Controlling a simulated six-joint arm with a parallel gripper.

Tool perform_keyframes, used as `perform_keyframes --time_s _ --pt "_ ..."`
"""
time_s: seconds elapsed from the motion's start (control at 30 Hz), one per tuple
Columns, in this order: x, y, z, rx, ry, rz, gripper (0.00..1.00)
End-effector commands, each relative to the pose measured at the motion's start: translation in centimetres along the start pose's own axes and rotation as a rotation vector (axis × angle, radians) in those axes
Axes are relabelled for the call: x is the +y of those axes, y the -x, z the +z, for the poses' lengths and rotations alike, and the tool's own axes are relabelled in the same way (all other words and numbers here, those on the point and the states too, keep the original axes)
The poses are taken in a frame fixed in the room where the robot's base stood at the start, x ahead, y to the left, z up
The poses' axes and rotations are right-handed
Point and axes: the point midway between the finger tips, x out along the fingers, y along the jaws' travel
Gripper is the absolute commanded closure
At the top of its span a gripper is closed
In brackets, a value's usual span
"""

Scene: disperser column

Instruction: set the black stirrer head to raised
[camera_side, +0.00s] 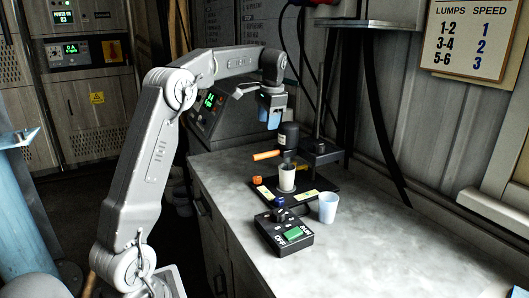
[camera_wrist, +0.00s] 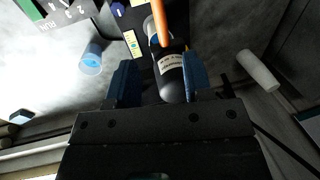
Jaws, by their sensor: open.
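The black stirrer head (camera_side: 289,135) is an upright dark cylinder with a pale label and an orange handle (camera_side: 267,155) sticking out to the left. Its lower end is close above a white cup (camera_side: 287,178) on the black base; whether the stirrer reaches into the cup is unclear. My gripper (camera_side: 271,122) points down, just above and left of the head. In the wrist view, the head (camera_wrist: 173,75) shows between the two blue fingers of my gripper (camera_wrist: 160,68), which are apart. Contact with the head cannot be seen.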

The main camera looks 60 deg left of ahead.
Motion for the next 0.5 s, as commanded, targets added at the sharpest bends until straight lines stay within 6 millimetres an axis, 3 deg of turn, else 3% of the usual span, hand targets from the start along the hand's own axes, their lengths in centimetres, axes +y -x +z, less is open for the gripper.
perform_keyframes --time_s 0.3,0.5 --pt "0.1 -6.6 0.1 -0.003 0.001 0.003 0.54" --pt "0.1 -9.9 0.1 -0.001 0.001 0.002 0.54"
